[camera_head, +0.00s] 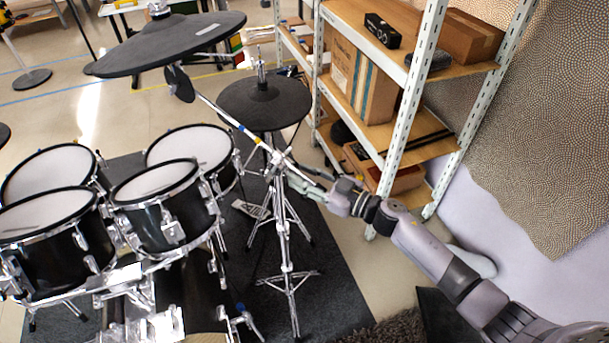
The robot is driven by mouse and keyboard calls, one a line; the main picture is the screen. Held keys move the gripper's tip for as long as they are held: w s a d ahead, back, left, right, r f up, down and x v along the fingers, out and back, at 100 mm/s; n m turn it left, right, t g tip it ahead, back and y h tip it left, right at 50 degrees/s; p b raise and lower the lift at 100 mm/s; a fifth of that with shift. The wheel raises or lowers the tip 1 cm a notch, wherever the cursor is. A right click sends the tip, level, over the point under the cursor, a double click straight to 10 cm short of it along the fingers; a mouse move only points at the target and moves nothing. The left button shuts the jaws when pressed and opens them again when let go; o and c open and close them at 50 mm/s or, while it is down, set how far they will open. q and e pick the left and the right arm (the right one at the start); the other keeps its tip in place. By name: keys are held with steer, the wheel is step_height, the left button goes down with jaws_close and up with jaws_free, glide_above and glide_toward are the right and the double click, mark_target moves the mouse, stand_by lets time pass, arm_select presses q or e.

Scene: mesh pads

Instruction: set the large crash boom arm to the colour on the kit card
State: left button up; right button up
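The large crash cymbal (170,42) is a dark disc at the upper left, with a small white label on it. Its boom arm (222,112) is a thin silver rod that slopes from under the cymbal down to the right, with blue and yellow marks near its middle. It crosses a chrome stand (283,225). My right gripper (308,186) is at the rod's lower right end, with pale fingers close to the rod. I cannot tell whether they touch or grip it. No card with a readable colour shows. My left gripper is out of view.
A smaller dark cymbal (264,102) sits behind the rod. Several drums (165,195) stand at the left on a dark mat (330,285). A metal shelf (392,130) with boxes stands close behind my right gripper. Open floor lies at the back left.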

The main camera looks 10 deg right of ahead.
steer(key=shift+c, duration=0.5)
jaws_close()
